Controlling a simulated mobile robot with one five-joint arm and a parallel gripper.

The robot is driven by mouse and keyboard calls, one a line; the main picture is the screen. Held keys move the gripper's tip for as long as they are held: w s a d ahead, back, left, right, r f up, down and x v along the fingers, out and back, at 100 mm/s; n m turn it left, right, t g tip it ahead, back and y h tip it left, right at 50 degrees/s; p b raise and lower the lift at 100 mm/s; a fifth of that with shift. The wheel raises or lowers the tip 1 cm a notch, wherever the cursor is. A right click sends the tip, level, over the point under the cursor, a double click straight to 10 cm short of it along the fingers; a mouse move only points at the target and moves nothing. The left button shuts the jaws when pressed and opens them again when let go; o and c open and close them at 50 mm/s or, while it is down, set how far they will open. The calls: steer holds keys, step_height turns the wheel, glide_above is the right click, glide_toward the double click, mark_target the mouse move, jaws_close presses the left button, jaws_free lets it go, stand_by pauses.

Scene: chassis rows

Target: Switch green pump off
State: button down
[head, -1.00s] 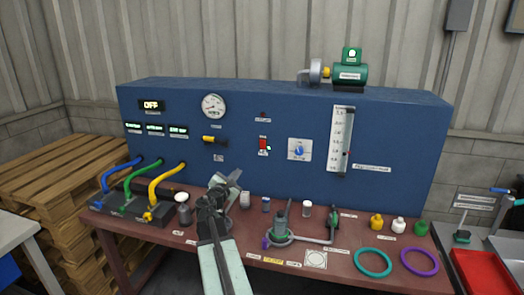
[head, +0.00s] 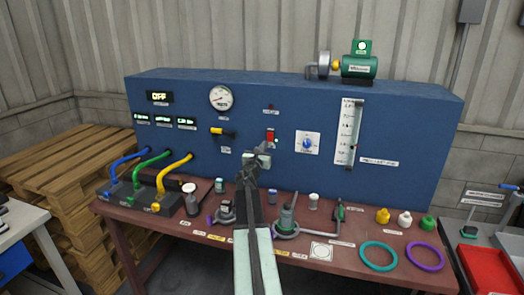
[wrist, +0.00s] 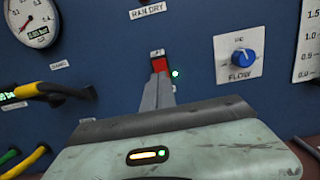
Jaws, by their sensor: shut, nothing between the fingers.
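The green pump (head: 360,64) sits on top of the blue panel (head: 420,125). A red rocker switch (head: 270,135) is on the panel face, and it also shows in the wrist view (wrist: 160,65), with a lit green lamp (wrist: 175,73) to its right. My gripper (head: 262,149) is shut and empty, with its tips just below the switch. In the wrist view the fingertips (wrist: 158,82) overlap the switch's lower part; I cannot tell whether they touch it. The display (head: 159,97) at the panel's upper left reads OFF.
A blue flow knob (head: 308,144) is right of the switch, and a yellow-handled valve (head: 223,132) is left. A gauge (head: 221,97) is above the valve. Hoses, bottles, fittings and rings stand on the red-brown bench (head: 340,268) below.

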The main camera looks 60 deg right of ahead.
mark_target(270, 134)
steer(key=x, duration=0.7)
steer(key=shift+p, duration=0.3)
steer(key=shift+s+a, duration=0.1)
steer(key=shift+r, duration=0.2)
steer(key=r+p+v, duration=0.2)
steer(key=r+v, duration=0.1)
steer(key=v, duration=1)
steer(key=shift+a, duration=0.4)
steer(key=shift+r, duration=0.1)
